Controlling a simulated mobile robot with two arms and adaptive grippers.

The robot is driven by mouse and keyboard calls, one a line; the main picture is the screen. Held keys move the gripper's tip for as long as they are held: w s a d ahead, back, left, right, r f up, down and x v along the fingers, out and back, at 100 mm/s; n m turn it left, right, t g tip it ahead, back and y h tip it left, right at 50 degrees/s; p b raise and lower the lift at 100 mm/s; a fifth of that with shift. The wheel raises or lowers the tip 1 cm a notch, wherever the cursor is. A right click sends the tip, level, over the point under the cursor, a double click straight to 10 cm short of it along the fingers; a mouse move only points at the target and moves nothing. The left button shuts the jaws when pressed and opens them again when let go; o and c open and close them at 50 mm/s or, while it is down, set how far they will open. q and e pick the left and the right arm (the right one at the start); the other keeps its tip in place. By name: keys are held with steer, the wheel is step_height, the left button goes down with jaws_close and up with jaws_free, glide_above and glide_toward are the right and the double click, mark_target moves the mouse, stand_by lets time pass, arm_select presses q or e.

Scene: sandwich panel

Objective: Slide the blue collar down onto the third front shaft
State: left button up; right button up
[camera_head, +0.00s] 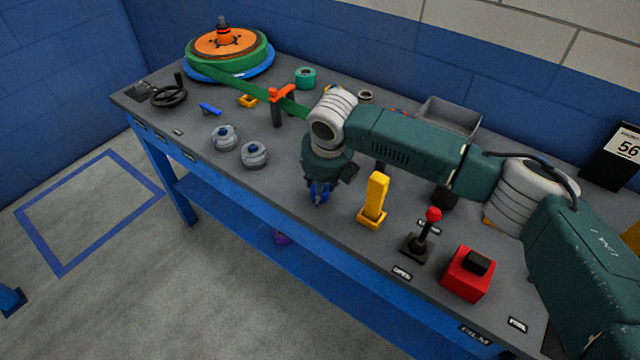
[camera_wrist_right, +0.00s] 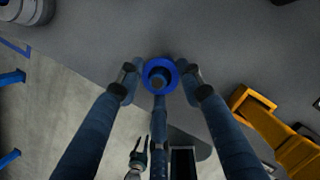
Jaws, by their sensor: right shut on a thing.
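The blue collar (camera_wrist_right: 148,68) sits between the two fingertips of my right gripper (camera_wrist_right: 160,78) in the right wrist view. The fingers are shut on it from both sides. A dark round end shows inside the ring, perhaps the third front shaft; how far down the collar sits cannot be told. In the head view my right gripper (camera_head: 319,192) points down near the front edge of the bench, and its wrist hides most of the collar and anything under it.
A yellow upright block (camera_head: 375,200) stands close to the right of my gripper. Further right are a red-knobbed lever (camera_head: 432,216) and a red box (camera_head: 468,273). A green belt (camera_head: 240,84) runs behind from the reel.

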steer(key=shift+f, duration=0.2)
steer(key=o, duration=1.2)
step_height(320, 180, up, 11)
steer(key=p, duration=1)
steer(key=shift+f, duration=0.2)
steer(key=shift+f, duration=0.1)
steer(key=shift+s+a, duration=0.1)
